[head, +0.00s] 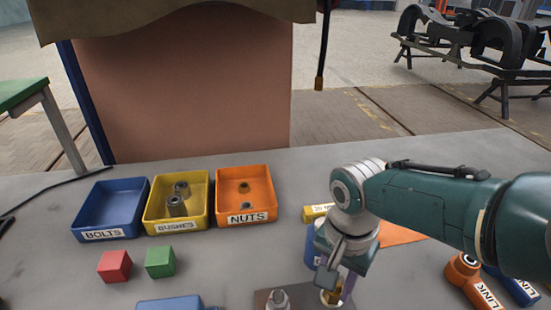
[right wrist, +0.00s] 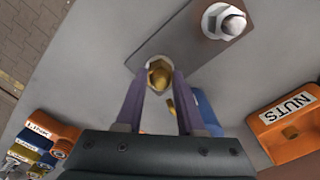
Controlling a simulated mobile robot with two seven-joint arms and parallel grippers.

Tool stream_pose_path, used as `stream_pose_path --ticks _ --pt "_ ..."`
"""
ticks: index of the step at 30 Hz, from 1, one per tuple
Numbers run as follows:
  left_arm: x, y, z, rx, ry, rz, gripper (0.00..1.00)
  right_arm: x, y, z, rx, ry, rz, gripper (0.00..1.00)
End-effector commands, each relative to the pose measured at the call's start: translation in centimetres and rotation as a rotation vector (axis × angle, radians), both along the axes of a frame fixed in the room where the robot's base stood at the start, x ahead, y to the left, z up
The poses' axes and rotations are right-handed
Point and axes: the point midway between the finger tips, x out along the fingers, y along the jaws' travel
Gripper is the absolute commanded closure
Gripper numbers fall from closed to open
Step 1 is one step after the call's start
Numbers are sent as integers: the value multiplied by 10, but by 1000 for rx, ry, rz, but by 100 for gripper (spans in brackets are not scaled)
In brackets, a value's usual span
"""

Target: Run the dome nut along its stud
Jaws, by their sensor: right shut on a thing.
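The brass dome nut (right wrist: 160,76) sits over one end of a flat grey-brown plate (right wrist: 185,42) in the right wrist view. A pale ring shows around it; its stud is hidden. The nut also shows low in the head view (head: 333,297), under my right gripper (head: 338,286). My right gripper (right wrist: 161,82) is shut on the nut, with a purple finger on each side. A silver stud or nut (right wrist: 225,22) stands at the plate's other end and shows in the head view (head: 279,300). My left gripper is out of view.
Blue BOLTS (head: 103,234), yellow BUSHES (head: 178,226) and orange NUTS (head: 246,217) bins stand at the back left. A red cube (head: 115,266) and a green cube (head: 160,262) lie in front. LINK parts (head: 485,293) lie right. A blue object (right wrist: 206,112) stands close beside my right gripper.

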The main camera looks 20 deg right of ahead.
Motion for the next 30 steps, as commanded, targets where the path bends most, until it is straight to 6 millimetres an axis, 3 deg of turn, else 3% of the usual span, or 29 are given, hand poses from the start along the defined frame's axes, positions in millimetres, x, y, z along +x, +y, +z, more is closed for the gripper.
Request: stream_pose_path --ticks 18,30 --pt "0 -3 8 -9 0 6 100 2 0 3 -1 -1 -569 100" --pt "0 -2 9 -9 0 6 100 1 -1 2 -3 0 -795 100"
